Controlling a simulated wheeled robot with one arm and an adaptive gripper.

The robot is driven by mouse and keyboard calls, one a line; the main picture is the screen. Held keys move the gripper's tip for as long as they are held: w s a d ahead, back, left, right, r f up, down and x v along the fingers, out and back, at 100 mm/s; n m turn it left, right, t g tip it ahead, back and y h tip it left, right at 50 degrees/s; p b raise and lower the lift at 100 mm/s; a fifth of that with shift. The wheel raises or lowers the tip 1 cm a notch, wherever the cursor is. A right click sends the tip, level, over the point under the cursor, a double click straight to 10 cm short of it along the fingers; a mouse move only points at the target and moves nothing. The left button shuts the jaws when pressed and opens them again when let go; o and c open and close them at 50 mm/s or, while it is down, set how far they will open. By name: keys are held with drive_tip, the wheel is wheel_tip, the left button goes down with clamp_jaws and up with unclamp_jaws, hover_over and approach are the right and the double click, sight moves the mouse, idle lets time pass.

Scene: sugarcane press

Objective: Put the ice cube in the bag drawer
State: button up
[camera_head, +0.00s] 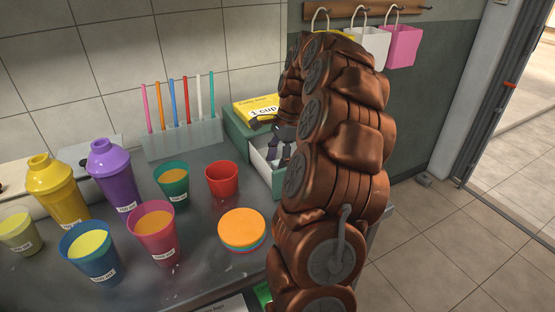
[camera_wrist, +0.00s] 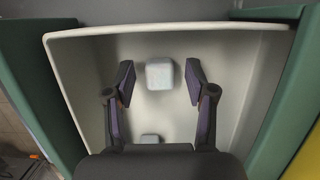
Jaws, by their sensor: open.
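The open drawer (camera_wrist: 75,60) is a white tray between green side walls in the wrist view. In the head view its white front (camera_head: 262,168) shows at the green box, left of my arm. A pale grey ice cube (camera_wrist: 159,75) lies inside it, between the tips of my gripper (camera_wrist: 160,82). The fingers are open with a gap on both sides of the cube. In the head view my gripper (camera_head: 279,155) is over the drawer, and the cubes cannot be seen.
Cups with orange and yellow contents, such as the pink cup (camera_head: 155,240), stand left on the grey counter. An empty-looking red cup (camera_head: 222,181) and stacked orange discs (camera_head: 242,229) are close to my arm. A straw rack (camera_head: 183,138) stands behind. Coloured bags (camera_head: 401,45) hang on the wall.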

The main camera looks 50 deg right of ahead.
drive_tip(key=v, duration=1.2)
drive_tip(key=shift+r, duration=0.15)
idle(0.3)
